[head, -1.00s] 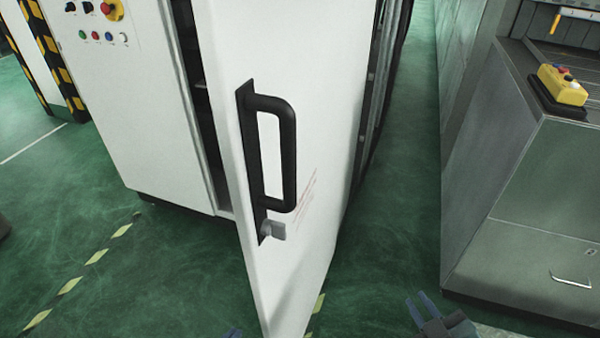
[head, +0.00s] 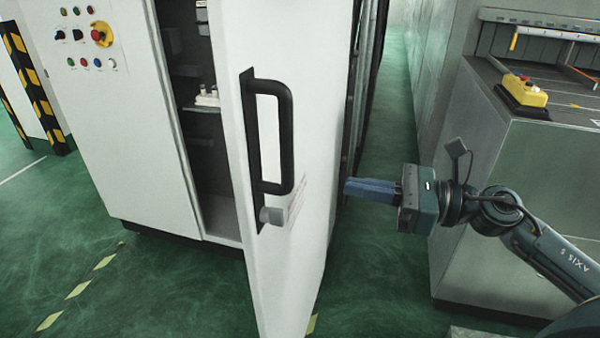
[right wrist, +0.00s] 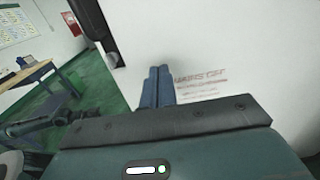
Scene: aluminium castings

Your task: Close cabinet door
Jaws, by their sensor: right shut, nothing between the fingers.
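The white cabinet door (head: 300,220) stands open, swung out towards me, with a black bar handle (head: 287,140) and a grey latch knob (head: 272,215) below it. The cabinet (head: 130,130) behind it shows a dark opening with shelves. My right gripper (head: 348,187) is shut and empty, just right of the door's outer face below handle height. In the right wrist view its closed blue fingers (right wrist: 157,88) point at the white door face (right wrist: 215,50) beside red print; I cannot tell whether they touch it. My left gripper is not in view.
A grey machine (head: 530,210) with a yellow button box (head: 525,92) stands at the right, close behind my right arm. A green floor aisle lies between it and the cabinet. A striped post (head: 35,90) stands at the far left.

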